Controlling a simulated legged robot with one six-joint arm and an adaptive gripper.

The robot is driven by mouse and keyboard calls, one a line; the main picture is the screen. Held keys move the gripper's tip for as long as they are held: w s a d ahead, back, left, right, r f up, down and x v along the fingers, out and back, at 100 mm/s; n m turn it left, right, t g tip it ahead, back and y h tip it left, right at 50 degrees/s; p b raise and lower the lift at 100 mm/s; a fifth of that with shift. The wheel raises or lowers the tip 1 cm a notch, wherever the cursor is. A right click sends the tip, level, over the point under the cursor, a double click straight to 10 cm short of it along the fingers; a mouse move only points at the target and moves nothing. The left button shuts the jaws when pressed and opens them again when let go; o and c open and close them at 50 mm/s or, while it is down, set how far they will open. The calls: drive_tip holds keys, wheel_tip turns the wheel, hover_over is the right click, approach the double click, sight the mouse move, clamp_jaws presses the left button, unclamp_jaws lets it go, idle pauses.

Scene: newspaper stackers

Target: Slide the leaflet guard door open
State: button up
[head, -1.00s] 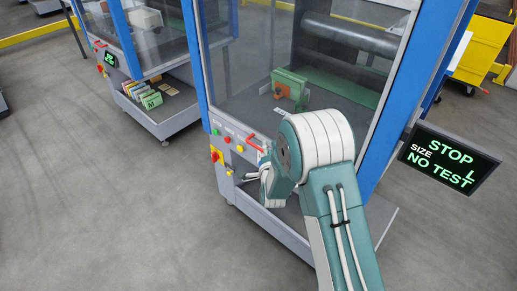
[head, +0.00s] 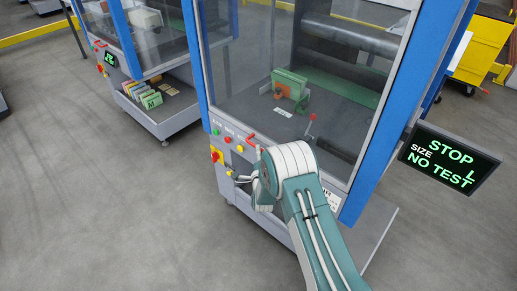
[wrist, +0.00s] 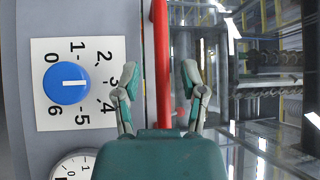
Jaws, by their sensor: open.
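A clear guard door (head: 245,65) in a blue frame fronts the near machine, above its grey control panel. I cannot tell from a label whether this is the leaflet door. A red handle bar (head: 254,139) sits by the lower edge of the glass. In the wrist view the red bar (wrist: 161,60) runs upright between the two fingers of my gripper (wrist: 160,78). The fingers are open, one on each side, with a visible gap to the bar.
The panel carries buttons, a red-and-yellow switch (head: 216,156) and a blue dial (wrist: 67,83) beside my gripper. A green holder (head: 290,82) stands behind the glass. A sign (head: 450,160) reads STOP. A second machine (head: 160,110) stands left, with open floor between.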

drive_tip(key=shift+w+a+r, duration=0.1)
drive_tip(key=shift+w+r, duration=0.05)
drive_tip(key=shift+w, duration=1)
clamp_jaws()
approach(259, 13)
drive_tip(key=w+r, duration=0.1)
drive_tip(key=w+a+r, duration=0.1)
drive_tip(key=w+r, duration=0.1)
drive_tip(key=shift+w+r, duration=0.15)
drive_tip(key=shift+w, duration=0.05)
unclamp_jaws()
drive_tip(key=shift+a, duration=0.1)
